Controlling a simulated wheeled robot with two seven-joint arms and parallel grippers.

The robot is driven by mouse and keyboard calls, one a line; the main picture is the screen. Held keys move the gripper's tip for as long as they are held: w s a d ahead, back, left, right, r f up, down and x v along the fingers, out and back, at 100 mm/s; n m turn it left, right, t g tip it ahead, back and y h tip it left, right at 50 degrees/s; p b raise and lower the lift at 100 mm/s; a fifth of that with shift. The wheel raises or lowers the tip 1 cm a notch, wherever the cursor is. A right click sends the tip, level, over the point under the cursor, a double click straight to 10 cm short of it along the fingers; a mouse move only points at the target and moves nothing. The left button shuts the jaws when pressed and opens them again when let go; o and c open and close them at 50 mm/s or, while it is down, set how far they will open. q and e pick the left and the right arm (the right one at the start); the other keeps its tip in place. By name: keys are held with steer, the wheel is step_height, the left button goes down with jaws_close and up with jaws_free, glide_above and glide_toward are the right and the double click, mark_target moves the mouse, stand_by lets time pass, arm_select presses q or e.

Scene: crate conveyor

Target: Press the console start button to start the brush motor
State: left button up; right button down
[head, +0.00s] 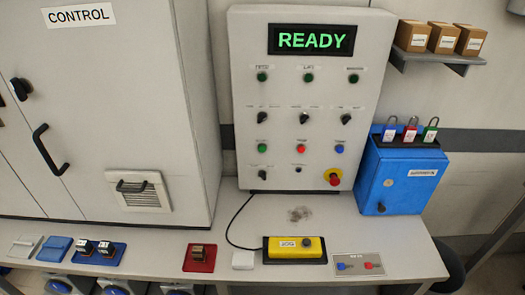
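The console (315,95) is a pale upright panel at the back of the bench, and its display (311,40) reads READY in green. A lower row holds a green button (262,147), a red button (301,148) and a blue button (340,149). Their labels are too small to read with certainty; the green one is at the left. Several green lamps or buttons (308,77) sit under the display, with black rotary switches (305,118) below. A red mushroom button (334,179) on yellow is at the lower right. Neither of my grippers is in view.
A grey CONTROL cabinet (100,100) stands left. A blue box (400,177) with padlocks stands right, below a shelf (440,60) with cartons. A yellow pendant (295,249), a red block holder (200,258) and a small plate (358,264) line the bench front. Bench between pendant and console is mostly clear.

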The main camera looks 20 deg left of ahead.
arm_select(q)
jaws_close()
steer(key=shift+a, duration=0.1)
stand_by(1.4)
